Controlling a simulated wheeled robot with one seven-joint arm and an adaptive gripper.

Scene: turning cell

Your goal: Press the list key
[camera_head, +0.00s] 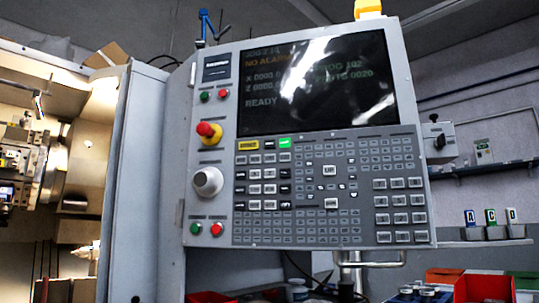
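The machine's control panel (209,132) fills the middle of the view, tilted a little. Its keypad (328,240) lies below the dark screen (318,85) and holds many small grey, white and black keys. One key at the upper left is yellow (248,145) and one near it is lit green (285,142). The key labels are too small to read, so I cannot tell which one is the list key. The screen shows NO ALARM and READY. My gripper is not in view, and nothing covers the keypad.
Left of the keypad are a red emergency knob (208,130) on yellow, a white dial (208,181), and green and red buttons. The lit machine interior (60,190) is at far left. A handle (372,262) hangs below the panel. Red and green bins (484,287) stand at lower right.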

